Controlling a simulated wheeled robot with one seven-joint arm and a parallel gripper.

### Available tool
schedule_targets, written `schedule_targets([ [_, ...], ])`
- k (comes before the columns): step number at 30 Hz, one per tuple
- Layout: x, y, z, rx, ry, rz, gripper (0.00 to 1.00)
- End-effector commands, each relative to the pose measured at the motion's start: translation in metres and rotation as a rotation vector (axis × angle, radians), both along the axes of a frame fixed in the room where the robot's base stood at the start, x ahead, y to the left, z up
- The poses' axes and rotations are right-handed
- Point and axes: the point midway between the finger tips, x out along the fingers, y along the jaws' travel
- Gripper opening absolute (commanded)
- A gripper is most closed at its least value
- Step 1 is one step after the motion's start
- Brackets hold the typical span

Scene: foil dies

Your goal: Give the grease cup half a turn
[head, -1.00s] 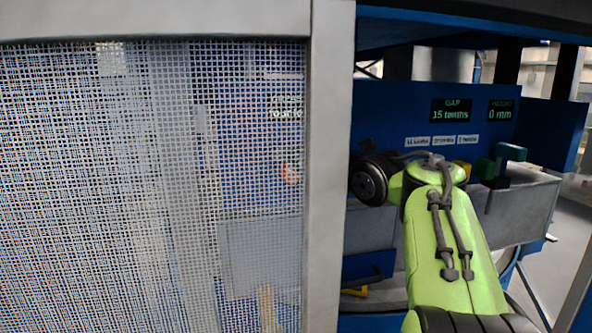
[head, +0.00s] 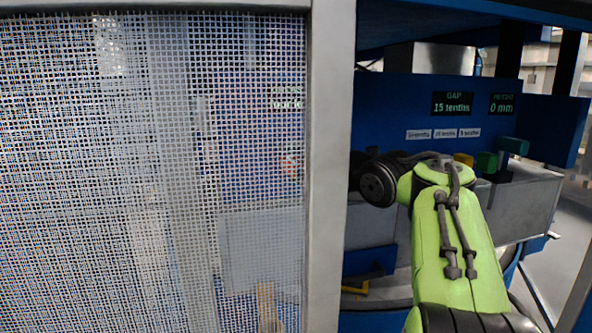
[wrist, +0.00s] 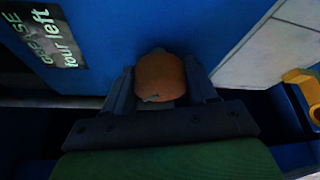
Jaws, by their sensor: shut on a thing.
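The grease cup (wrist: 160,77) is a rounded orange-brown knob against a blue panel in the wrist view. My gripper (wrist: 160,88) has one dark finger on each side of it and is shut on it. A dark label (wrist: 45,35) on the panel reads "GREASE four left". In the head view, an orange spot (head: 290,165) behind the mesh, below blurred lettering (head: 287,97), seems to be the cup. My gripper is not clear there, as my arm runs behind the grey post.
A wire mesh guard (head: 100,180) and grey post (head: 332,170) fill the left and middle. Displays read gap 15 tenths (head: 453,103) and height 0 mm (head: 502,104). A green block (head: 487,161) sits at right. A yellow handle (wrist: 303,90) is right of my gripper.

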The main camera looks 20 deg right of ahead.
Motion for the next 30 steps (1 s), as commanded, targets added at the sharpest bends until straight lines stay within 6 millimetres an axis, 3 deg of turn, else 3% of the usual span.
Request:
schedule_targets([
  [18,0.0,-0.0003,-0.0074,0.553,-0.112,-0.001,0.26],
  [30,0.0007,-0.0001,-0.0066,0.774,-0.153,-0.002,0.26],
])
